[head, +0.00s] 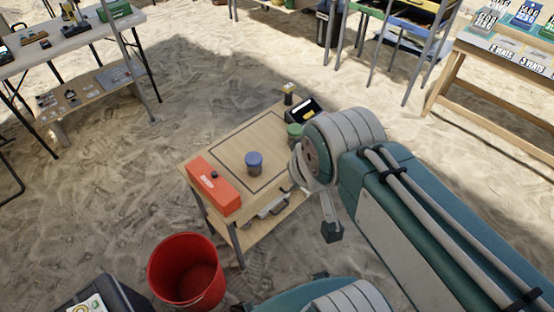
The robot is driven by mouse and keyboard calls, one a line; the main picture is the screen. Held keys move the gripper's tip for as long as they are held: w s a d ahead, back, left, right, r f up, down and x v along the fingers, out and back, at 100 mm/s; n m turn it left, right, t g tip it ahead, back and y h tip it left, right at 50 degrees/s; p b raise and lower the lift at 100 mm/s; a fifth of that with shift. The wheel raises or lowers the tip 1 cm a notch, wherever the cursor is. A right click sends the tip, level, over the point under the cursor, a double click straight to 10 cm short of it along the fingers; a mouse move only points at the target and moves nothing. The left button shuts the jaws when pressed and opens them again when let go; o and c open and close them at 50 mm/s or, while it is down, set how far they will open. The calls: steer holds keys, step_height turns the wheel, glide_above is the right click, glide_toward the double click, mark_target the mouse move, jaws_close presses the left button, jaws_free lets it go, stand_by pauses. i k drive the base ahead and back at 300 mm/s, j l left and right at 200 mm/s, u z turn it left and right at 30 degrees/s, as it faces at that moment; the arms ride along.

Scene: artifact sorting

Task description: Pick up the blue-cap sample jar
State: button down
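The blue-cap sample jar (254,163) stands upright on a small wooden table (225,153), inside a dark square outline. My gripper (331,231) is to the right of the jar, beyond the table's right edge in the picture, and is apart from the jar. One dark fingertip shows below the rounded arm joint. The other finger is not clearly visible, so its opening cannot be told.
On the same table are a red-orange box (214,186), a green-lidded jar (294,131) partly beside my arm, a black tray (301,110) and a small dark-and-yellow container (289,93). A red bucket (187,272) stands on the sand in front. Other tables stand farther back.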

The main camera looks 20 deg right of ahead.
mark_target(255, 171)
steer(key=i+l+u, duration=0.1)
steer(key=i+l, duration=0.35)
steer(key=l, duration=0.25)
steer(key=i+l+u, duration=0.15)
steer(key=l, duration=0.2)
steer(key=i, duration=0.05)
